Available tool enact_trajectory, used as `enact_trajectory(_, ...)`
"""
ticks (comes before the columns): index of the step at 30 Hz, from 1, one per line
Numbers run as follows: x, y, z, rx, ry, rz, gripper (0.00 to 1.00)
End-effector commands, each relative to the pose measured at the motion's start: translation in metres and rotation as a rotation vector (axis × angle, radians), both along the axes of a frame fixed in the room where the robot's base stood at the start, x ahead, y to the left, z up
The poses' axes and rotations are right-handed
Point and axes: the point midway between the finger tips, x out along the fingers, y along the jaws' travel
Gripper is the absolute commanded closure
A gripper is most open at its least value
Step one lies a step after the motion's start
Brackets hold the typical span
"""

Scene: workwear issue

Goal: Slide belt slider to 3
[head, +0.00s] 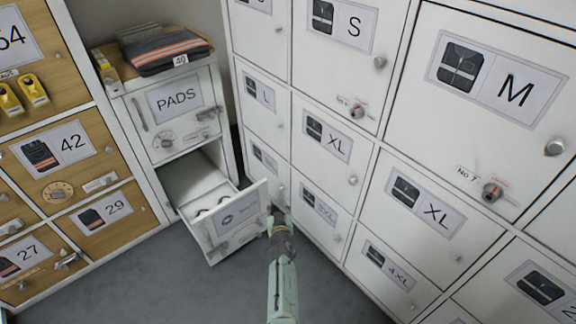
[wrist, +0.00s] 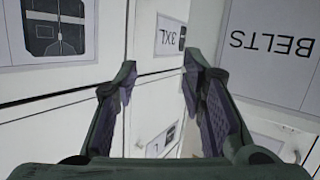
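My gripper (head: 277,216) is at the right end of the pulled-out drawer's front, beside the white lockers. In the wrist view my gripper (wrist: 160,72) has its fingers apart with nothing between them. A panel labelled BELTS (wrist: 271,45) shows upside down to the right of the fingers. It seems to be the front of the open drawer (head: 236,222), whose label is too small to read in the head view. Small metal fittings (wrist: 268,145) show below the BELTS label, partly cut off. I cannot make out a belt slider or its number marks.
White lockers (head: 335,175) stand close on the right. The PADS door (head: 176,112) is above the open drawer, with folded workwear (head: 163,50) on top. Wooden drawers (head: 92,180) stand at left. Grey floor (head: 165,275) is clear in front.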

Motion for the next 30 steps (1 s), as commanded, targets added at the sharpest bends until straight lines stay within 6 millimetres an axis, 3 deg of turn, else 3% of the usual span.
enact_trajectory(21, 0.041, -0.033, 0.135, -0.005, -0.095, -0.155, 0.62)
enact_trajectory(30, 0.044, -0.038, 0.169, 0.003, -0.110, -0.184, 0.62)
